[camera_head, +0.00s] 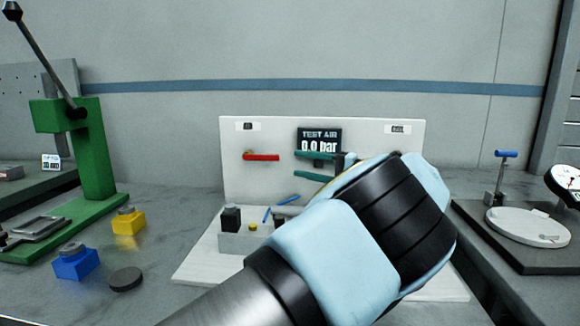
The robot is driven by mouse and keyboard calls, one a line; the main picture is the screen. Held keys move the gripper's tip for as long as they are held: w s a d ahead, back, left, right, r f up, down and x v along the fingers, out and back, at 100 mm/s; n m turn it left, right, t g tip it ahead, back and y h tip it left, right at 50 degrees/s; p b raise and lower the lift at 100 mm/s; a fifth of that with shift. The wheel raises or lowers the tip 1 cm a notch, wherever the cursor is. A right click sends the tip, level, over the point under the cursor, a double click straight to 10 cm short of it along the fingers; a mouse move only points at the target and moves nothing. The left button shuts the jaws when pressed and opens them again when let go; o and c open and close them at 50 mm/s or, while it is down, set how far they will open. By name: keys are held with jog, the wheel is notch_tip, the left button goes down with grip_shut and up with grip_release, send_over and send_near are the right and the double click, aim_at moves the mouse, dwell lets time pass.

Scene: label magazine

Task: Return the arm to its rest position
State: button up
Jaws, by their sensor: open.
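My arm reaches in from the bottom, and its light blue and black wrist fills the lower right middle. Past the wrist, my gripper (297,164) shows as two green fingers that point left. They are apart, with nothing seen between them. They appear in front of the white upright panel (275,135), just below its dark display (319,139) reading "TEST AIR 0.0 bar". The gripper's body is mostly hidden behind the wrist.
A red lever (262,157) is on the panel. A grey block (243,242) stands on the white base. A green press (92,150), yellow block (128,222), blue block (76,263) and dark disc (125,279) are left. A round white plate (528,228) is right.

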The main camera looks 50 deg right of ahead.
jog(key=shift+s+d, duration=0.1)
jog(key=shift+s, duration=0.3)
jog(key=shift+r, duration=0.1)
